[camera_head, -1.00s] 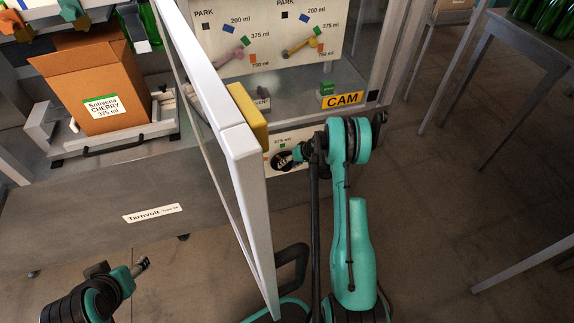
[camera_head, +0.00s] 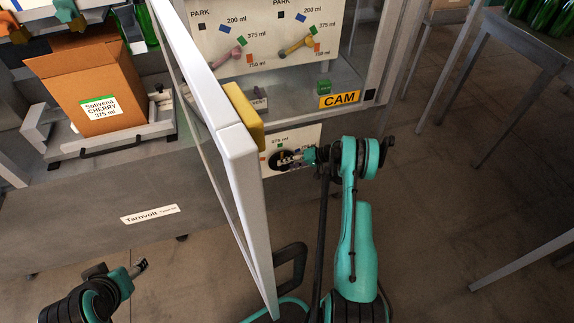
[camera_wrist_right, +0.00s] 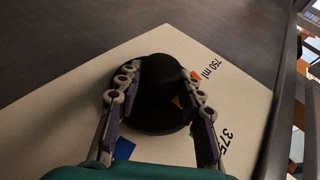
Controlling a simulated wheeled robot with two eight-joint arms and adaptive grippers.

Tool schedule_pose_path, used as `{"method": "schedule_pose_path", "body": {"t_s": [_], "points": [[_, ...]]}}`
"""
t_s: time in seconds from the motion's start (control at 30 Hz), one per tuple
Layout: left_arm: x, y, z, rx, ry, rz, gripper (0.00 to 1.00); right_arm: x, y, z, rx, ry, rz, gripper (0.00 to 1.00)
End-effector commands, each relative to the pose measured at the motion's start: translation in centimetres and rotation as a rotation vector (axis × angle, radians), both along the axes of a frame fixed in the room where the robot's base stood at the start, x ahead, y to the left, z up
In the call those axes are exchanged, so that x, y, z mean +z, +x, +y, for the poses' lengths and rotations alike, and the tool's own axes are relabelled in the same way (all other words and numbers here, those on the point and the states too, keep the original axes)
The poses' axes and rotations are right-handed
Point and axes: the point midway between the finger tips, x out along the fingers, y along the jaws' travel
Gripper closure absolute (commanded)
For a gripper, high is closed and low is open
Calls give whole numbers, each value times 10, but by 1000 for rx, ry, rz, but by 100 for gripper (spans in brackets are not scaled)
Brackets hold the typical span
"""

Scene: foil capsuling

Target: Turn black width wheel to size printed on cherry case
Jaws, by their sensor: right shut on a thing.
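The black width wheel (camera_head: 274,161) sits on a cream panel low behind the open door; it also shows in the right wrist view (camera_wrist_right: 160,62). My right gripper (camera_head: 291,157) is shut on its raised knob, one finger on each side in the wrist view (camera_wrist_right: 161,84). A small orange-yellow mark shows on the wheel near the right finger. The panel prints "750 ml" by an orange mark and "375", partly hidden by the finger; a blue mark is at lower left.
The white-framed door (camera_head: 235,150) stands open just left of my right arm, with a yellow block (camera_head: 243,113) behind it. A CAM label (camera_head: 339,99) and two size levers are above. A table (camera_head: 520,50) with green bottles stands at right.

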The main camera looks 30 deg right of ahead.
Motion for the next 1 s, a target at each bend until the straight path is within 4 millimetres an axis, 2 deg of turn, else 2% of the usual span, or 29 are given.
{"method": "schedule_pose_path", "body": {"t_s": [0.3,0.33,0.4,0.77,1.0], "points": [[0,0,0,0,0,0,42,-1,-1,0,1,0,2,92],[0,0,0,0,0,0,42,-1,-1,0,1,0,2,55],[0,0,0,0,0,0,42,-1,-1,0,0,0,2,42],[0,0,0,0,0,0,42,2,-3,-3,-1,0,1,42],[0,0,0,0,0,0,42,25,-26,-31,-4,0,1,42]]}}
